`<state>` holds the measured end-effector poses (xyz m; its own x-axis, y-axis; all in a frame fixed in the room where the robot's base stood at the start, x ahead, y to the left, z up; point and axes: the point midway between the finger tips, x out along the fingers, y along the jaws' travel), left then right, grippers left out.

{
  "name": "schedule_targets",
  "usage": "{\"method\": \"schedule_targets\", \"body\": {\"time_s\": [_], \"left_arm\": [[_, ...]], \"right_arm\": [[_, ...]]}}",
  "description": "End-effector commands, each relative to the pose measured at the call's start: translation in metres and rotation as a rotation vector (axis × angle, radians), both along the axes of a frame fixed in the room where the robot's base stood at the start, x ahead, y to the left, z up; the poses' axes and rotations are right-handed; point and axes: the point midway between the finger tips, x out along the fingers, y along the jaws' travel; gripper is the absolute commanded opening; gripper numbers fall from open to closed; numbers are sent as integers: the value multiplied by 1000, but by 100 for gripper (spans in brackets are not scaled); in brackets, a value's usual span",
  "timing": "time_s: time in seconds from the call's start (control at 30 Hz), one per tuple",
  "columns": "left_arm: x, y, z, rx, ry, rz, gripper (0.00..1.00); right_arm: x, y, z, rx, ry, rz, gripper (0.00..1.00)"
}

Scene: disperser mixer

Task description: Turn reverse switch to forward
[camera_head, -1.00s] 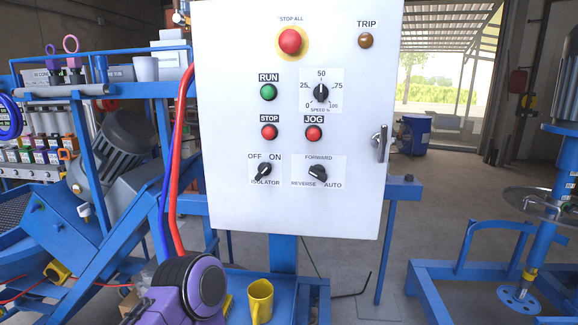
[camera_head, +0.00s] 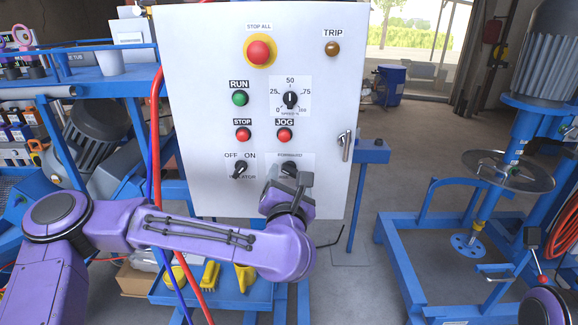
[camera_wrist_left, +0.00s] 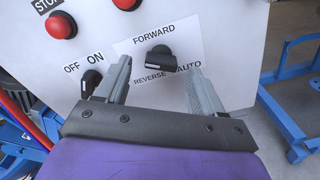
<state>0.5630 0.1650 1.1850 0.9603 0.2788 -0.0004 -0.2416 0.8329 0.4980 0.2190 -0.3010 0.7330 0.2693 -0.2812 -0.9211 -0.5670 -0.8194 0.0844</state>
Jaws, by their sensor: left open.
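The reverse switch is a black rotary knob on the white control panel (camera_head: 185,110). It sits low on the panel under the FORWARD label and is partly hidden by my left gripper in the head view. In the left wrist view the knob (camera_wrist_left: 160,58) shows clearly, with FORWARD above it, REVERSE at lower left and AUTO at lower right. Its handle lies roughly sideways; I cannot tell which label it marks. My left gripper (camera_head: 291,178) is open in front of the switch. In the wrist view its two fingers lie either side of the knob, apart from it.
The isolator switch (camera_head: 240,168) is close on the left; it also shows near the left finger in the wrist view (camera_wrist_left: 91,82). The STOP (camera_head: 243,134) and JOG (camera_head: 284,135) buttons are above. The panel's door handle (camera_head: 346,145) is on the right. Red and blue cables run along its left side.

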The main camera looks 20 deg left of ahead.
Motion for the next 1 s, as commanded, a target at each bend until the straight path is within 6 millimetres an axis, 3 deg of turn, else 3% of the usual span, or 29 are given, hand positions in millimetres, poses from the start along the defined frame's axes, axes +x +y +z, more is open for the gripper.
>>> {"method": "schedule_targets", "body": {"time_s": [0.17,0.43,0.47,0.6,0.63,1.0], "left_arm": [[21,6,1,1,2,0,68],[24,6,-1,1,0,-2,68],[24,6,-1,2,1,-2,65],[24,6,-1,2,1,-2,19],[24,6,-1,2,1,-2,12],[24,6,-1,47,14,-2,12]], "right_arm": [[0,0,12,0,0,0,0],[0,0,11,0,0,0,0],[0,0,11,0,0,0,0],[0,0,11,0,0,0,0],[0,0,11,0,0,0,0],[0,0,10,0,0,0,0]]}}
